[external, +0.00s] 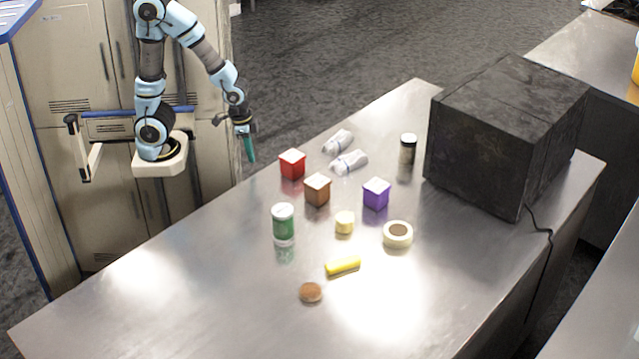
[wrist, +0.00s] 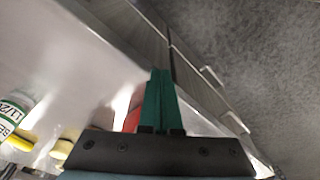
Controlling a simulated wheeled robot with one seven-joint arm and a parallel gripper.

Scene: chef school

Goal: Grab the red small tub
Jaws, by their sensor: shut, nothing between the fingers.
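The red small tub (external: 292,164) is a red cube-like container with a pale lid. It stands upright on the metal table, near its far left edge in the external view. In the wrist view a strip of red (wrist: 133,108) shows beside the green fingers, mostly hidden behind them. My gripper (external: 250,158) hangs to the left of the tub, beyond the table's edge and apart from it. Its green fingers point down and are closed together with nothing between them; they also show in the wrist view (wrist: 160,75).
A brown tub (external: 317,189) and a purple tub (external: 376,193) stand near the red one. Two pale bottles (external: 349,162) lie behind it. A green-labelled can (external: 283,223) stands in front. A large black box (external: 505,135) fills the table's right. The table's front left (external: 150,290) is clear.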

